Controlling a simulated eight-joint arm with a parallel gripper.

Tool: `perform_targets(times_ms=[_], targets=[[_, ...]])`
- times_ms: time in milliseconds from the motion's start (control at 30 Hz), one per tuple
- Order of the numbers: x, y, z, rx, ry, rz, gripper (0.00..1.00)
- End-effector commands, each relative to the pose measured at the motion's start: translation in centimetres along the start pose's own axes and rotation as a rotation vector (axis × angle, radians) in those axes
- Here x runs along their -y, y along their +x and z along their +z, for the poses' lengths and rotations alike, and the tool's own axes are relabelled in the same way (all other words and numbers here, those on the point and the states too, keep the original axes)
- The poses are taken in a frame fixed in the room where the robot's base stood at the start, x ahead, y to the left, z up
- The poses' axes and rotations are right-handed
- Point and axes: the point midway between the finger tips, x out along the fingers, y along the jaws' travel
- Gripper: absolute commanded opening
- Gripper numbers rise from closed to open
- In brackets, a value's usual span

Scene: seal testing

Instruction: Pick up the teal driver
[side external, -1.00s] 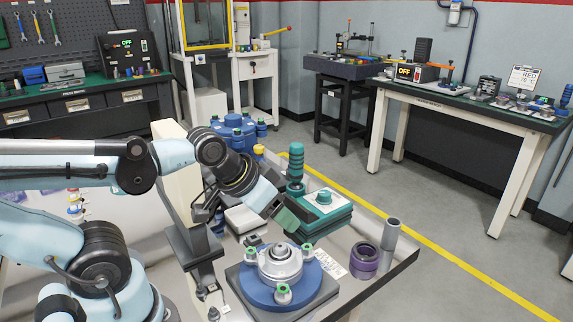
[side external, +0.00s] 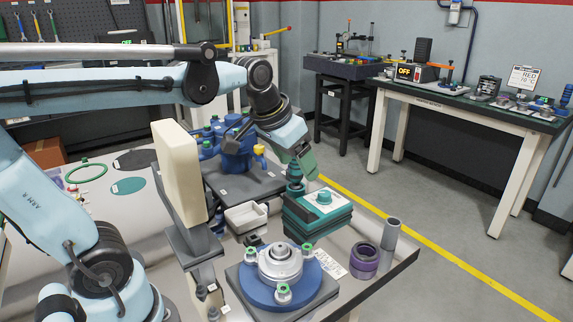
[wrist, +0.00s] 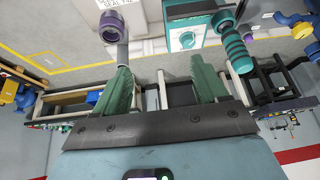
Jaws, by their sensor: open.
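The teal driver (side external: 295,181) stands upright beside the teal block's back left corner in the side view; its upper handle is partly hidden by my gripper. My gripper (side external: 308,172) is above and close to it, tilted down to the right. In the wrist view the driver's ribbed handle (wrist: 238,50) lies to the right of both green fingers, outside the gap of my gripper (wrist: 161,65). The fingers are open with nothing held between them. Whether a finger touches the driver cannot be told.
A teal block (side external: 318,222) with a knob sits right of the driver. A blue flanged fitting (side external: 283,285), a purple ring (side external: 364,261) and a grey tube (side external: 391,234) stand nearer the front. A white tray (side external: 245,218) and blue assembly (side external: 238,150) are left and behind.

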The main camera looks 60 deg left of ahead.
Motion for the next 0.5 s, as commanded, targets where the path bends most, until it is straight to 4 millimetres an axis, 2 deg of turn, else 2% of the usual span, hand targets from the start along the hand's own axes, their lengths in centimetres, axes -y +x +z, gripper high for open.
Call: perform_targets(times_ms=[33,200,500], targets=[[0.7,-0.2,-1.6,0.022,-0.007,-0.007,0.72],[3.0,-0.4,-5.9,0.1,-0.021,-0.022,0.72],[7.8,1.1,-11.6,0.237,-0.051,-0.035,0.72]])
